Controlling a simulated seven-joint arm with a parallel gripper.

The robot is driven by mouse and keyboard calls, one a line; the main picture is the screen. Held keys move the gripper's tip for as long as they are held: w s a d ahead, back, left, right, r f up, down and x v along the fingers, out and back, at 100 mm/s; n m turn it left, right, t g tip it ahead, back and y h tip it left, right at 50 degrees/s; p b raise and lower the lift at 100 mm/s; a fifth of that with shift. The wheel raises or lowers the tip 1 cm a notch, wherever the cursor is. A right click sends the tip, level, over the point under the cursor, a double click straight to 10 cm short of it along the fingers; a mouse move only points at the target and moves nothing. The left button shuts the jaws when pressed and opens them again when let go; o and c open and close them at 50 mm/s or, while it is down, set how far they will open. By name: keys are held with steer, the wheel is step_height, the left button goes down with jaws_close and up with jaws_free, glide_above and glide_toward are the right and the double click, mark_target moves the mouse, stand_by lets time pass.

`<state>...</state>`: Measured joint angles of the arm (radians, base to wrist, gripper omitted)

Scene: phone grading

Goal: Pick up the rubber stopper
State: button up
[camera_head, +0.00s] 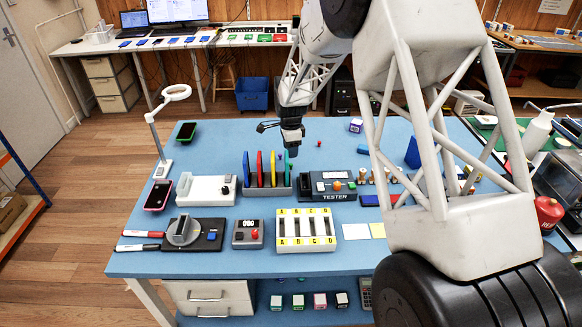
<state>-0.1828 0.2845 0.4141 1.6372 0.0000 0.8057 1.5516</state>
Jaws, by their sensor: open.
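A small red object (319,143), which looks like the rubber stopper, lies on the blue tabletop behind the tester. It is too small in the picture to make out its shape. My gripper (286,140) is above the table to the left of this red object and apart from it. It is open, with nothing seen in it. Its fingers are small and dark, and their height above the table is hard to tell.
A rack of coloured upright panels (267,187) stands below my gripper in the picture. The tester (333,186) is to its right, and a white block-shaped device (205,191) to its left. A small purple-and-white box (356,126) stands behind right. The back-left tabletop is mostly clear.

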mark_target(291, 164)
steer(key=shift+f, duration=1.05)
steer(key=shift+f, duration=0.15)
steer(key=shift+d+f, duration=0.1)
steer(key=shift+f, duration=2.4)
steer(key=shift+c, duration=0.4)
jaws_close()
